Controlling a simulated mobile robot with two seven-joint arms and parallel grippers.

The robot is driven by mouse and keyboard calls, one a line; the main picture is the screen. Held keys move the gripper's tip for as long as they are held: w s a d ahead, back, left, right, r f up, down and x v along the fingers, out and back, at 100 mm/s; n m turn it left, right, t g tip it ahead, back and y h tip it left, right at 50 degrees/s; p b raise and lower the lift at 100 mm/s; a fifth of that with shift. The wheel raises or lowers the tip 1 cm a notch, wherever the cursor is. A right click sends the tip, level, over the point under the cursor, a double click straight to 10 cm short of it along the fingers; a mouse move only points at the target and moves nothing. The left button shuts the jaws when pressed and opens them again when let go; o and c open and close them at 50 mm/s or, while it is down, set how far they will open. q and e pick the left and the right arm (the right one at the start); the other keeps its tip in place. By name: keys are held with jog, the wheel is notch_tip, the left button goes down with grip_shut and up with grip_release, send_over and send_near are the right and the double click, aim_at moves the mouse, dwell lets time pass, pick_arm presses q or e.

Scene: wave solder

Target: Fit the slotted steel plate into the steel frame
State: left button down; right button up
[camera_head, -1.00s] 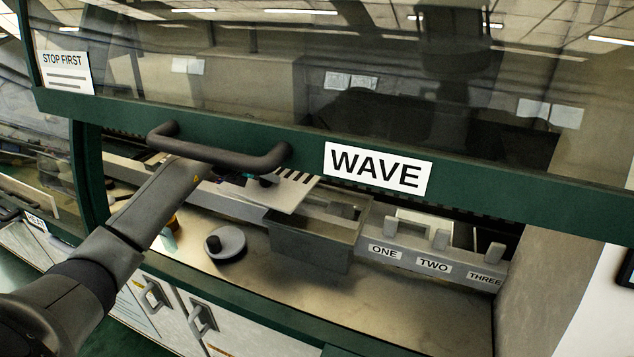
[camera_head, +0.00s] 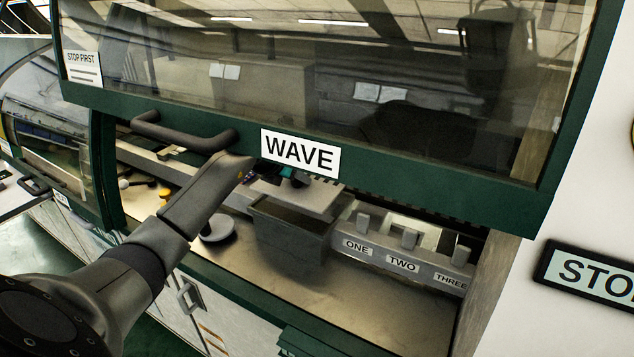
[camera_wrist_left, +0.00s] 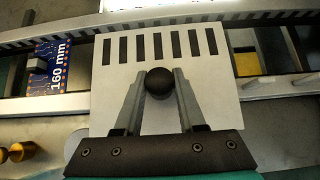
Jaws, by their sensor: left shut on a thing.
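My left gripper (camera_wrist_left: 161,86) is shut on the black knob (camera_wrist_left: 159,83) of the slotted steel plate (camera_wrist_left: 115,82). The plate is pale, with a row of dark slots along its far edge. In the head view the plate (camera_head: 312,196) hangs above an open steel bin (camera_head: 290,250), under the green hood. My left gripper (camera_head: 290,179) there is mostly hidden by the arm and hood edge. Under the plate in the left wrist view are rails and, at right, an opening with a yellow part; I cannot tell if this belongs to the steel frame. My right gripper is not in view.
The green hood with the WAVE sign (camera_head: 300,153) and its handle (camera_head: 185,135) hang close over my arm. A rail labelled ONE, TWO, THREE (camera_head: 425,272) with upright blocks stands right of the bin. A round grey dish (camera_head: 217,230) lies left. A blue 160 mm board (camera_wrist_left: 58,66) sits between rails.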

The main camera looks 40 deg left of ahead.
aim_at(293, 189)
pick_arm(q)
jog(key=shift+a, duration=0.15)
jog(key=shift+f+b, duration=1.4)
jog(key=shift+f, duration=0.4)
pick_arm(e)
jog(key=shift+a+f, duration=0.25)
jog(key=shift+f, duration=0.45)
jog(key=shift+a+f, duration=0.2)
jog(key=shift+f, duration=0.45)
pick_arm(q)
jog(key=shift+f, duration=0.1)
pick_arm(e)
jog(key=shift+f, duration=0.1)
pick_arm(q)
jog(key=shift+f+b, duration=0.3)
jog(key=shift+b, duration=0.05)
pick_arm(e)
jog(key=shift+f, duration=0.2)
pick_arm(q)
jog(key=shift+f+b, duration=0.65)
jog(key=shift+f, duration=0.3)
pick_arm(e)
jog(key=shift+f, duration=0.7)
